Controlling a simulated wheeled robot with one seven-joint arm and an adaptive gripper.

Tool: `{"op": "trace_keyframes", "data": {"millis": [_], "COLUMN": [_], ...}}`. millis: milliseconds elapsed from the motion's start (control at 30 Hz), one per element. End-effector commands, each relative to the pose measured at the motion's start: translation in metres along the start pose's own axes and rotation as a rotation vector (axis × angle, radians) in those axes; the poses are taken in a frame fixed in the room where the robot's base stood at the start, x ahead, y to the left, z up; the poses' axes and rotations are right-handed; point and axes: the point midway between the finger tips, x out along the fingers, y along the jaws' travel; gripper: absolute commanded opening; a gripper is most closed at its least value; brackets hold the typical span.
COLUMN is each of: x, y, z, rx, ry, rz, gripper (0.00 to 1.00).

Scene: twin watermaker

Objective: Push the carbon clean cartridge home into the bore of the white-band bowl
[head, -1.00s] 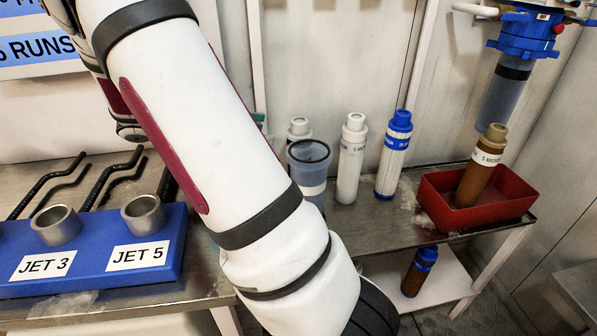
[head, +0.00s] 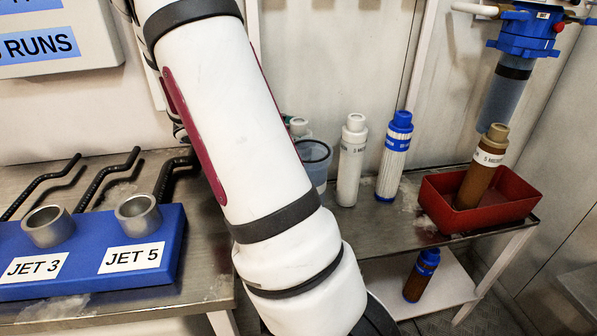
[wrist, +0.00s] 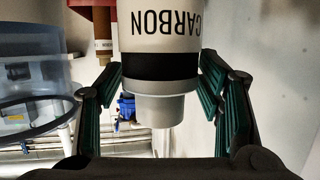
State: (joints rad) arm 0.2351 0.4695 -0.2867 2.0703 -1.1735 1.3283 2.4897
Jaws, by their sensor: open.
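The carbon cartridge (wrist: 160,65), white with a black band and a pale end cap, fills the middle of the wrist view. Its CARBON lettering appears upside down. My gripper (wrist: 163,90) is open, with one green-padded finger on each side of it. A clear blue bowl (wrist: 38,85) with a dark rim is beside the cartridge, at the left of the wrist view. In the head view, the bowl (head: 315,160) is partly hidden by my arm.
A white cartridge (head: 351,165) and a blue-capped one (head: 393,160) stand right of the bowl. A red tray (head: 511,210) holds a brown cartridge (head: 484,165). A blue block (head: 80,280) with metal cups is at left. A brown, blue-capped cartridge (head: 421,276) stands on the lower shelf.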

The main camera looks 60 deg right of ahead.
Motion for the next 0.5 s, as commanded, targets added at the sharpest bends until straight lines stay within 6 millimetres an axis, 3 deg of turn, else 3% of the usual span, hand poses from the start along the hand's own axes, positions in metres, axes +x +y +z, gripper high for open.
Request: {"op": "trace_keyframes", "data": {"millis": [100, 367, 500], "x": [-0.0002, -0.0004, -0.0004], "y": [0.0, 0.0, -0.0001], "z": [-0.0002, -0.0002, -0.0006], "rx": [0.0, 0.0, 0.001], "ry": [0.0, 0.0, 0.001], "rz": [0.0, 0.0, 0.0], "gripper": [0.61, 0.02, 0.0]}}
